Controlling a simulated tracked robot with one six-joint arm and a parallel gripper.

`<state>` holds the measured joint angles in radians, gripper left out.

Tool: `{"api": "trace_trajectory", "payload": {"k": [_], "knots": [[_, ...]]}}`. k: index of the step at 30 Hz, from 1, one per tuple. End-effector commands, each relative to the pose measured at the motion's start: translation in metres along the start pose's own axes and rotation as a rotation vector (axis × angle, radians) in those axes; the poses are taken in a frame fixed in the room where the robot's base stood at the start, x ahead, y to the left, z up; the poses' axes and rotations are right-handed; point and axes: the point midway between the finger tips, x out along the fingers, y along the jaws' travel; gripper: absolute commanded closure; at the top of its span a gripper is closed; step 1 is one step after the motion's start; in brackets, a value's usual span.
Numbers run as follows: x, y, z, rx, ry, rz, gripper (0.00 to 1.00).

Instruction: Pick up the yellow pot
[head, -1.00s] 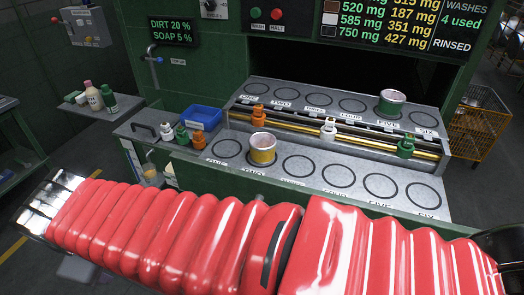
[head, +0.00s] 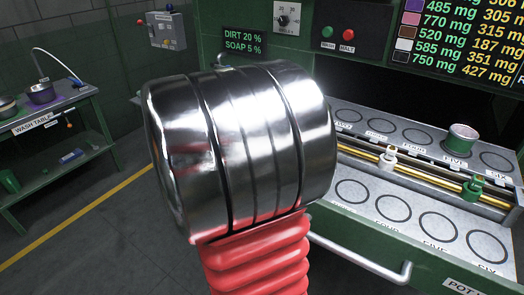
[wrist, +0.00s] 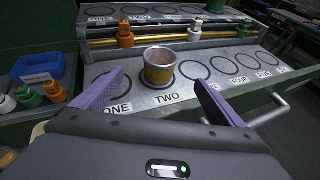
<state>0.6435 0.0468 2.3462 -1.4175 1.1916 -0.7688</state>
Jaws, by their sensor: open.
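The yellow pot (wrist: 159,68) stands upright in the circle labelled TWO on the front row of the grey tray (wrist: 135,99), in the wrist view. It has a pale rim and a brownish inside. My gripper (wrist: 150,80) is open, with its two purple fingers spread to the left and right of the pot in the picture. The fingers are nearer the camera than the pot, and I see no contact. In the head view my arm's metal section hides the yellow pot and my gripper.
A green pot (head: 462,139) stands at FIVE in the back row. Orange, white and green hangers sit on the yellow rail (head: 420,178). A blue bin (wrist: 37,69) and small hangers lie left of the tray. A metal handle (head: 360,258) sticks out in front.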

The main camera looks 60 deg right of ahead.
Motion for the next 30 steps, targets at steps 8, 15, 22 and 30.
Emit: {"api": "trace_trajectory", "payload": {"k": [8, 15, 22, 30], "knots": [[0.008, 0.002, 0.004, -0.043, -0.029, -0.001, 0.08], [0.011, 0.002, 0.004, -0.040, -0.027, -0.002, 0.08], [0.033, 0.002, 0.004, -0.041, -0.027, -0.004, 0.08], [0.068, 0.001, 0.005, -0.040, -0.027, -0.004, 0.08]]}}
